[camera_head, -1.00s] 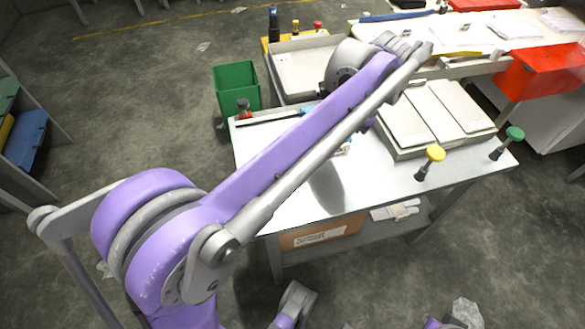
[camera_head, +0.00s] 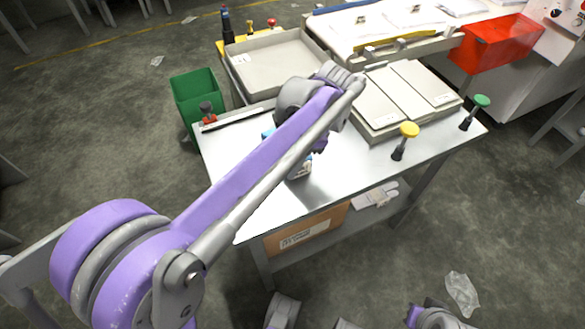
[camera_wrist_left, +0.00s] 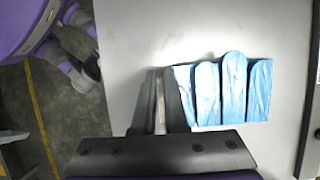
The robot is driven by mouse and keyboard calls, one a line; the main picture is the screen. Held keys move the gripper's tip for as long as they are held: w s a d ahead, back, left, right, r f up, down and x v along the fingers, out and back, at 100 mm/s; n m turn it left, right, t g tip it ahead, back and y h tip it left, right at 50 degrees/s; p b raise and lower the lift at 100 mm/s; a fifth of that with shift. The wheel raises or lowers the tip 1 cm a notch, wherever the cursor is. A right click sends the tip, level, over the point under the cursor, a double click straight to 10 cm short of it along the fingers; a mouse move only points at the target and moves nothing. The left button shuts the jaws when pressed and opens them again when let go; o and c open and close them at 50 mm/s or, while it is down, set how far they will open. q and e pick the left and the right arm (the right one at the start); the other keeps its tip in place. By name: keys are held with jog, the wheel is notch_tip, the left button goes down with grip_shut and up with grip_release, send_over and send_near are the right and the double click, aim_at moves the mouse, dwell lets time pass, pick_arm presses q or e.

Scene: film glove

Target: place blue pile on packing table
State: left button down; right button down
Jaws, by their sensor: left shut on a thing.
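The blue pile (camera_wrist_left: 222,90), a stack of pale blue film gloves with finger shapes side by side, shows in the left wrist view. My left gripper (camera_wrist_left: 163,78) is shut at the pile's left edge, with its narrow fingers close together. The pile is over the pale top of the packing table (camera_wrist_left: 130,35); I cannot tell whether it touches it. In the head view the metal packing table (camera_head: 345,185) stands mid-picture. My left arm reaches over it and mostly hides the gripper. Bits of blue (camera_head: 267,133) show beside the arm.
Grey flat cases (camera_head: 415,92) lie at the table's back right, near yellow-topped (camera_head: 408,130) and green-topped (camera_head: 480,101) stamps. A green bin (camera_head: 198,98) is left, a grey tray (camera_head: 275,60) behind, a red box (camera_head: 497,45) back right.

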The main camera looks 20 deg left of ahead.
pick_arm(q)
jog(key=shift+f, duration=0.45)
jog(key=shift+f, duration=0.2)
jog(key=c, duration=1)
grip_release()
jog(key=shift+o, duration=0.2)
jog(key=p+v, duration=0.3)
jog(key=v, duration=0.9)
jog(key=shift+r, duration=0.2)
jog(key=shift+s+f, duration=0.1)
